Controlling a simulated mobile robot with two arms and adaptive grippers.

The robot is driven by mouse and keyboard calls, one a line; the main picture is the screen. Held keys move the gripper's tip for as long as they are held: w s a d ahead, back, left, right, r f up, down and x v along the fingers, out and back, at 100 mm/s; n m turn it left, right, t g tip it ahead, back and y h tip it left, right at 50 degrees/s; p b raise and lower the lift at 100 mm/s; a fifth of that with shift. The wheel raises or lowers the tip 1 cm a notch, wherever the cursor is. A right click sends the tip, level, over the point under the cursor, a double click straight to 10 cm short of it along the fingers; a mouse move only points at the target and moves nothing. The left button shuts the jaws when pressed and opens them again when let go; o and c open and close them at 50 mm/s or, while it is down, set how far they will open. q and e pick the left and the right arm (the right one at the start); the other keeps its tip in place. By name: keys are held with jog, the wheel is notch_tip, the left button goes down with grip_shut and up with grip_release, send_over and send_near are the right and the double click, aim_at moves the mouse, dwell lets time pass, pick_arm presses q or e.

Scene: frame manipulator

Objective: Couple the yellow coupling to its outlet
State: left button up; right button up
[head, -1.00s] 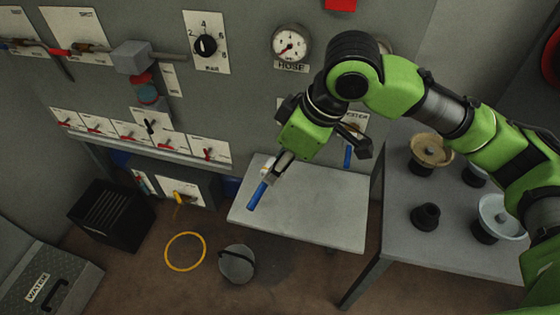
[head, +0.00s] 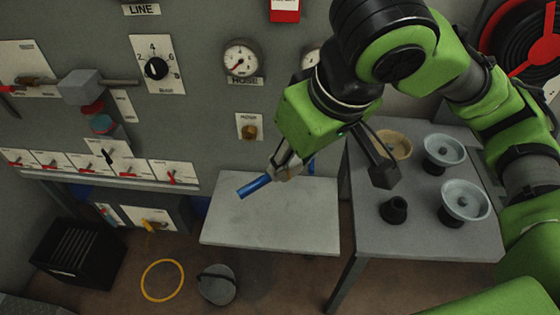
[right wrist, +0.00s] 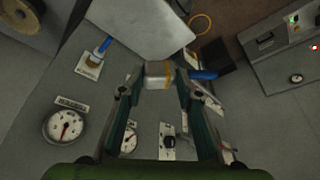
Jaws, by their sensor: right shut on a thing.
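My right gripper (head: 287,168) is shut on a coupling with a blue tube (head: 254,186), held tilted above the grey table and in front of the wall panel. In the right wrist view the fingers (right wrist: 158,78) close on its pale metal body (right wrist: 158,70), which carries a thin yellow-orange band. The blue tube (right wrist: 203,75) sticks out to the right. A brass outlet (head: 249,132) on a white plate is on the panel, up and left of the gripper and apart from the coupling. My left gripper is not in view.
The grey table (head: 270,225) below is bare. A side table (head: 430,235) at right carries bowl-like parts and a black cone (head: 394,208). A yellow ring (head: 162,280) and a bucket (head: 216,286) are on the floor. Gauges (head: 241,58) and switches line the panel.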

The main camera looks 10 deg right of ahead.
jog(key=shift+d+r, duration=0.1)
dwell(0.3)
jog(key=w+a+m+h, duration=0.1)
jog(key=w+a+m, duration=0.3)
jog(key=w+a, duration=0.4)
jog(key=shift+a+m+t+h, duration=0.3)
jog(key=shift+a+h, duration=0.1)
jog(key=shift+a, duration=0.65)
jog(key=s+d+f+n+g+y, duration=0.1)
jog(key=d+f+n+g+y, duration=0.1)
jog(key=f+n, duration=0.3)
jog(key=s+d+f+n+g+y, duration=0.2)
jog(key=f+n, duration=0.3)
jog(key=n, duration=0.7)
jog(key=shift+d+y, duration=0.3)
jog(key=shift+d, duration=0.2)
jog(key=shift+d, duration=0.1)
